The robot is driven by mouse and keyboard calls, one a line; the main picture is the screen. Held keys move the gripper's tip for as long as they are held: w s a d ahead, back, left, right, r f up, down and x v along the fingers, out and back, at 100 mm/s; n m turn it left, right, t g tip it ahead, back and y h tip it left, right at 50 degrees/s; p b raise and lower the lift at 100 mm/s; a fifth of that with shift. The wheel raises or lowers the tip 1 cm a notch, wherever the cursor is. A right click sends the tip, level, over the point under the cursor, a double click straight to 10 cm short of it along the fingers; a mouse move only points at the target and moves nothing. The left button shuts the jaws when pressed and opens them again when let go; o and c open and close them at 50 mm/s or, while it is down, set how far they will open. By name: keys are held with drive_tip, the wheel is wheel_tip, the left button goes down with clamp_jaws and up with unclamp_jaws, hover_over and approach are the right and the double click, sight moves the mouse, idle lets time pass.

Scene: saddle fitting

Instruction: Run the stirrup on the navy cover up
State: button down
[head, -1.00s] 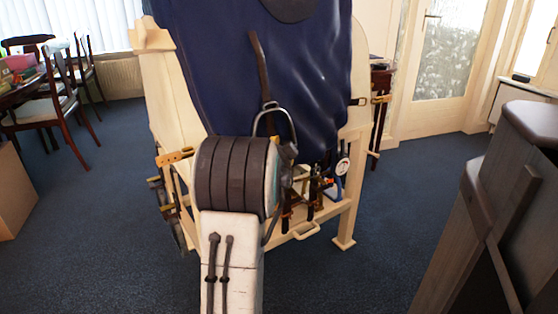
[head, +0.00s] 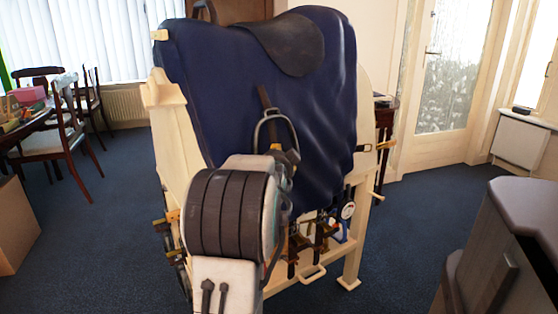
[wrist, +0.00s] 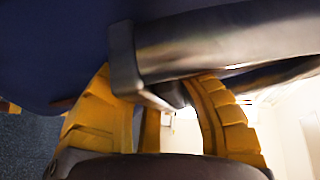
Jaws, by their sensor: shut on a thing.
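The navy cover (head: 210,90) hangs over a pale wooden stand, with a dark saddle flap (head: 290,45) on top. A brown strap (head: 265,98) shows below the flap, and the grey metal stirrup (head: 259,128) is at its lower end, in front of the cover. My gripper (head: 288,157) is at the stirrup's lower right part, partly hidden by my arm. In the wrist view, the yellow fingers of my gripper (wrist: 160,97) are shut on the stirrup, whose dark bar (wrist: 225,40) runs across the top right.
The stand's pale frame (head: 352,240) and a low handle (head: 313,273) are below the cover. A dark wooden cabinet (head: 505,250) stands close at the right. A table and chairs (head: 60,125) are at the far left. Blue carpet (head: 400,240) is clear between stand and cabinet.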

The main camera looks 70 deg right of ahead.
drive_tip(key=c, duration=1.2)
unclamp_jaws()
drive_tip(key=shift+d+r, duration=0.1)
drive_tip(key=shift+r, duration=0.15)
drive_tip(key=o, duration=0.4)
drive_tip(key=shift+f, duration=0.15)
drive_tip(key=shift+c, duration=0.2)
drive_tip(key=v, duration=1.2)
